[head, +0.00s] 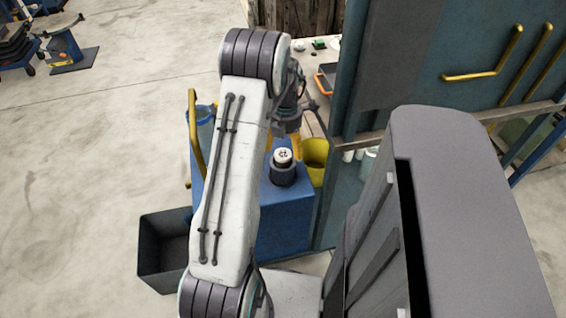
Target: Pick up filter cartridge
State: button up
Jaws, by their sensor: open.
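A dark cylinder with a white, black-spotted top (283,157) stands upright on a blue cabinet (285,215). It may be the filter cartridge; I cannot tell for sure at this size. My gripper (287,128) is open, partly hidden behind my white arm link. It appears just beyond the cylinder in the picture, apart from it. The fingertips are small and hard to make out.
A yellow bucket (315,155) is right of the cylinder. A dark open bin (163,249) stands on the floor at left. A tall blue-grey panel with yellow handles (490,62) rises at right. The floor at left is largely clear.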

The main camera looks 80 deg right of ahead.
aim_at(283, 154)
jog(key=f, duration=0.3)
jog(key=shift+w+a+f, duration=0.1)
jog(key=shift+w+a, duration=0.25)
jog(key=shift+f, duration=0.85)
jog(key=shift+c, duration=0.5)
jog(key=c, duration=1.3)
notch_tip(283, 154, up, 9)
jog(key=shift+d+r+p, duration=0.1)
jog(key=shift+r+p, duration=0.1)
jog(key=shift+p, duration=0.1)
jog(key=shift+r, duration=0.35)
